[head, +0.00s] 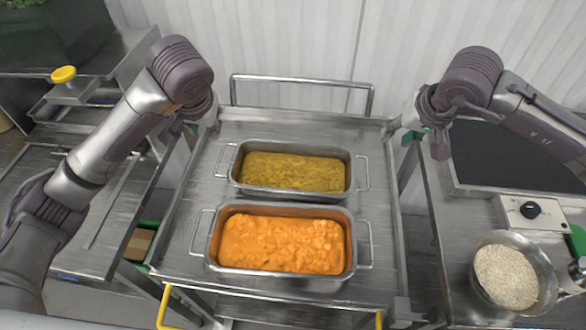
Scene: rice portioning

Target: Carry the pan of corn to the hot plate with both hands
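The pan of corn, a metal pan (292,193) with yellow contents and a wire handle at each short end, stands on the metal cart. Neither gripper touches it. The hot plate (520,155), a dark flat plate with a knob panel, is on the right counter. My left gripper (198,115) is at the cart's far left corner, left of and beyond the pan, mostly hidden by its own wrist. My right gripper (425,128) is at the cart's far right corner, beside the hot plate. The fingers of both are too unclear to tell open from shut.
A second metal pan (283,282) with chunky orange food stands in front of the corn pan. The cart (180,235) has a rear rail and yellow parts at its front. A bowl of rice (507,277) is at the right front. The left counter (60,205) is largely clear.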

